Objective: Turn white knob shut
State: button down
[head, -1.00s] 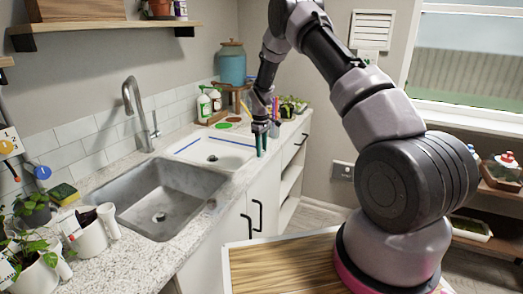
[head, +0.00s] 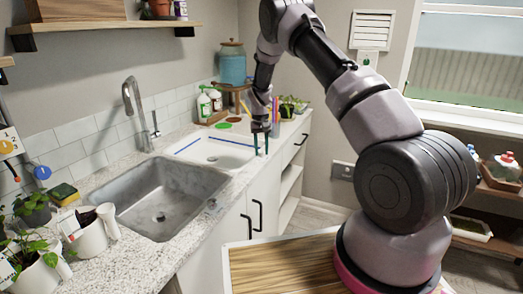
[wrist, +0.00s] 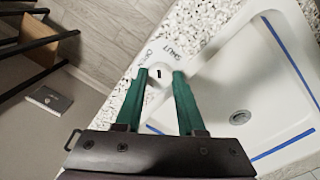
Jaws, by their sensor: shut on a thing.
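The white knob (wrist: 158,74) shows in the wrist view at the edge of the speckled counter, with a short black mark on its top. Lettering on the counter beside it reads "SHUT", with a second word, probably "OPEN", to its left. My gripper (wrist: 160,76) has its two green fingers on either side of the knob, shut on it. In the head view my gripper (head: 261,144) points down at the counter's front edge beside the white basin (head: 184,149). The knob is hidden there by my fingers.
The white basin (wrist: 225,75) with blue lines and a drain lies right of the knob. A grey sink (head: 130,207) is nearer in the head view. Spray bottles (head: 205,103), a green disc (head: 223,126) and plants (head: 287,107) stand farther back on the counter.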

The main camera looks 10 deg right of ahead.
aim_at(261, 151)
jog(key=m, duration=0.4)
jog(key=shift+m, duration=2.1)
jog(key=c, duration=0.5)
grip_release()
jog(key=shift+r, duration=0.1)
notch_tip(261, 151, up, 11)
jog(key=shift+w+f, duration=0.1)
jog(key=shift+f, duration=0.1)
jog(key=shift+r, duration=0.1)
